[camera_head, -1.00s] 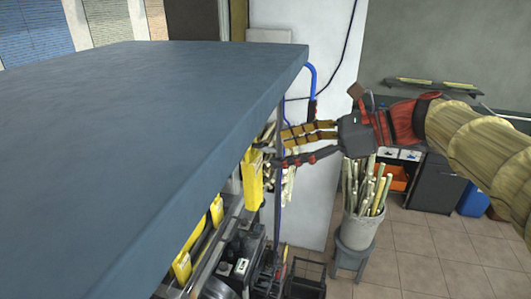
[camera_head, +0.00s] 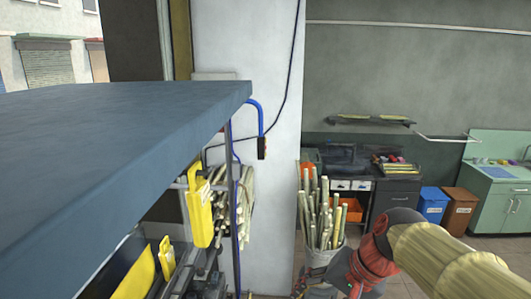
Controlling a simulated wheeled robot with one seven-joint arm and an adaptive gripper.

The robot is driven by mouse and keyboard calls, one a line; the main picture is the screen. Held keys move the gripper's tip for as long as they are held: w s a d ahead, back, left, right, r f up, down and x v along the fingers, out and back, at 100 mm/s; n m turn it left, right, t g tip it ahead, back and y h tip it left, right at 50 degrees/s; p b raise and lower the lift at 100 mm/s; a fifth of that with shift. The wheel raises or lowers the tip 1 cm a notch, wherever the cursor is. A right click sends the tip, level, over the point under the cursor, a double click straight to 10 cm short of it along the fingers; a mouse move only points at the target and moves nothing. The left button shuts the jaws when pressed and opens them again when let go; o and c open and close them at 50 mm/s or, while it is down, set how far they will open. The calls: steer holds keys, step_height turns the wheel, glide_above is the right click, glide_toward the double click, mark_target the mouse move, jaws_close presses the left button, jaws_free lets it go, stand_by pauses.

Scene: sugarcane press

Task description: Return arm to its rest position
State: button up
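My arm, in a padded straw-coloured sleeve, enters from the lower right and points down and left. Its red and dark wrist is in front of the lower part of the bucket of canes. My gripper (camera_head: 312,287) is at the bottom edge of the view, mostly cut off, so its fingers cannot be made out. It is apart from the press (camera_head: 200,215), whose yellow parts show under a large blue-grey top (camera_head: 120,125) on the left. I see nothing held in the visible part.
A bucket of cut canes (camera_head: 322,218) stands close behind my wrist. Behind are a dark workbench (camera_head: 395,198), a blue bin (camera_head: 433,205), a brown bin (camera_head: 459,208) and a green sink cabinet (camera_head: 500,195). A white pillar (camera_head: 270,60) stands behind the press.

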steer(key=s+d+f+n+t+h+b, duration=0.1)
steer(key=s+d+f+n+b, duration=0.1)
steer(key=s+f+b, duration=0.2)
steer(key=s+d+f+n+h+b, duration=0.1)
steer(key=s+d+f+b, duration=0.2)
steer(key=f+b, duration=0.6)
steer(key=s+d+f+n+t+h+b, duration=0.1)
steer(key=s+f+b, duration=0.4)
steer(key=f, duration=0.6)
steer(key=shift+s+d+f+n+t+h+b, duration=0.3)
steer(key=shift+d+n+h+b, duration=0.2)
steer(key=shift+d+n+b, duration=0.4)
steer(key=shift+r, duration=0.1)
